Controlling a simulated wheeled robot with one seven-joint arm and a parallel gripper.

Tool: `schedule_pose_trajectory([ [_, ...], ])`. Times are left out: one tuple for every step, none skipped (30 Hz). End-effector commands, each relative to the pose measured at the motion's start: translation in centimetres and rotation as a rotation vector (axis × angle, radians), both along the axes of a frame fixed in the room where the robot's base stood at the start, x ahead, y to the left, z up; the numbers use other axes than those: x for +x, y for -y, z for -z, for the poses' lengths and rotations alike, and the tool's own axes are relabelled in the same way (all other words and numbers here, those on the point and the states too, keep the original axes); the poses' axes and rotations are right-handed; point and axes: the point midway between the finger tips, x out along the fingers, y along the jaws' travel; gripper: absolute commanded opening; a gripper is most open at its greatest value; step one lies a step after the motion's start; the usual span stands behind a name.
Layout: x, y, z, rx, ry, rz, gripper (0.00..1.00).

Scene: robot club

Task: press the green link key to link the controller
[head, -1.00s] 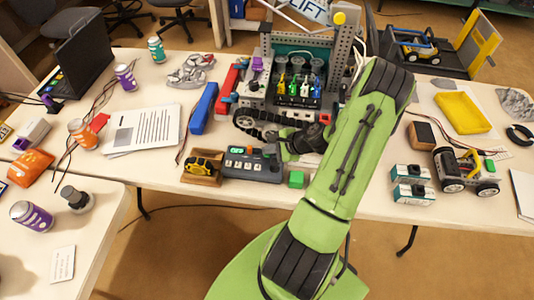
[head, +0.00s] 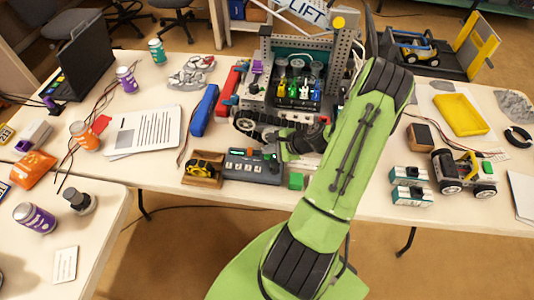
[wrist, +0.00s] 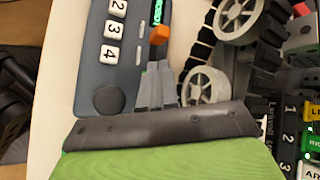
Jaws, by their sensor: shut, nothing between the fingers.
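The controller (head: 252,170) is a dark grey box lying on the table near its front edge. In the wrist view its face (wrist: 97,75) shows white numbered keys, a lit display (wrist: 157,12) with green letters, a small orange part (wrist: 159,34) and a round dark knob. A green sliver, seemingly the green link key (wrist: 151,68), shows at the fingertips and is mostly hidden by them. My gripper (head: 270,156) is shut and empty over the right end of the controller. The wrist view shows its fingertips (wrist: 160,68) at the key; I cannot tell whether they touch it.
A tracked robot (head: 262,128) stands close behind my gripper. A small green block (head: 296,181) lies right of the controller, and a wooden tray with a yellow item (head: 204,167) left of it. Papers (head: 145,130) lie farther left.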

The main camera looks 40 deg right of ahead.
Motion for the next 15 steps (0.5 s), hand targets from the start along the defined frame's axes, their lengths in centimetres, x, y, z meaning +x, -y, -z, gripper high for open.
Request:
schedule_pose_trajectory([
  [0.0,0.0,0.1,0.0,-0.001,-0.001,0.0],
  [0.0,0.0,0.1,0.0,-0.001,-0.001,0.0],
  [0.0,0.0,0.1,0.001,-0.001,0.0,0.0],
  [0.0,0.0,0.1,0.001,-0.001,0.0,0.0],
  [0.0,0.0,0.1,0.001,-0.001,0.0,0.0],
  [0.0,0.0,0.1,0.0,-0.001,-0.001,0.0],
  [0.0,0.0,-0.1,0.0,-0.001,-0.001,0.0],
  [0.0,0.0,-0.2,0.0,-0.001,-0.001,0.0],
  [0.0,0.0,-0.6,0.0,0.0,0.0,0.0],
  [0.0,0.0,-0.9,0.0,0.0,0.0,0.0],
  [0.0,0.0,-1.3,0.0,0.0,0.0,0.0],
  [0.0,0.0,-1.7,0.0,-0.001,-0.001,0.0],
  [0.0,0.0,-2.1,0.0,-0.001,-0.001,0.0],
  [0.0,0.0,-2.4,0.0,-0.001,-0.001,0.0],
  [0.0,0.0,-2.8,0.0,-0.001,-0.001,0.0],
])
